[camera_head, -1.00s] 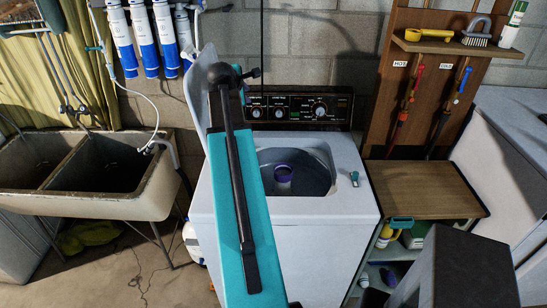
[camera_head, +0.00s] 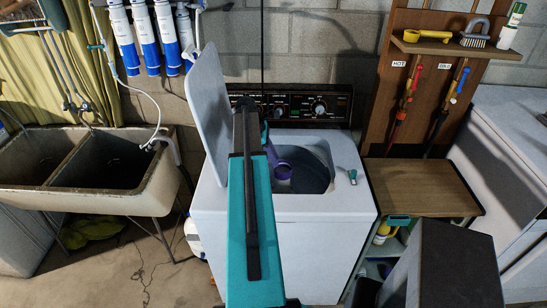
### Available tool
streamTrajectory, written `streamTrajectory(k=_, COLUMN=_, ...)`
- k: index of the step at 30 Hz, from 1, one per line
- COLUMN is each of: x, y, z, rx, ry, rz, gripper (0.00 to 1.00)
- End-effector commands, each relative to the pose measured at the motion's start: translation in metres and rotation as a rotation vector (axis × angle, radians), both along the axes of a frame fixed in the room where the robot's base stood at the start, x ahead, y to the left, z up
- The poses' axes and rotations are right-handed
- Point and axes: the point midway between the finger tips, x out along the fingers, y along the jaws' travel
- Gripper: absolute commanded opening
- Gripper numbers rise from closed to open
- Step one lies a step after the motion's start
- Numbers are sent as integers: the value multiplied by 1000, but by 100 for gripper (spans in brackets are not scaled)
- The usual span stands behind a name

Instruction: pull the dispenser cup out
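The dispenser cup (camera_head: 284,170) is a purple piece at the top of the agitator, inside the open tub of the white top-loading washer (camera_head: 325,215). My teal and black arm reaches over the washer's front and left side, with its far end just left of the cup. My gripper (camera_head: 268,137) is mostly hidden behind the arm. A small dark part shows near the tub's rear left, close to the cup. I cannot tell whether it touches the cup or whether its fingers are open.
The washer lid (camera_head: 208,95) stands raised at left, close to my arm. The control panel (camera_head: 325,106) is behind the tub. A small teal-and-grey object (camera_head: 352,176) lies on the right rim. A double sink (camera_head: 100,170) is at left, a wooden-topped cabinet (camera_head: 420,188) at right.

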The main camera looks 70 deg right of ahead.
Motion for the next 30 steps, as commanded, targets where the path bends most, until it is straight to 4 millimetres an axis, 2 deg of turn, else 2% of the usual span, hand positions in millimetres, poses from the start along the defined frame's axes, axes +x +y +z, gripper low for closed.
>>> streamTrajectory(k=8, x=-2, y=-1, z=-1, rx=-2, ry=-1, rz=-2, gripper=25)
streamTrajectory(k=14, x=-4, y=-3, z=-8, rx=-3, ry=-1, rz=-2, gripper=25)
streamTrajectory(k=30, x=-22, y=-10, z=-54, rx=-3, ry=-1, rz=-4, gripper=25)
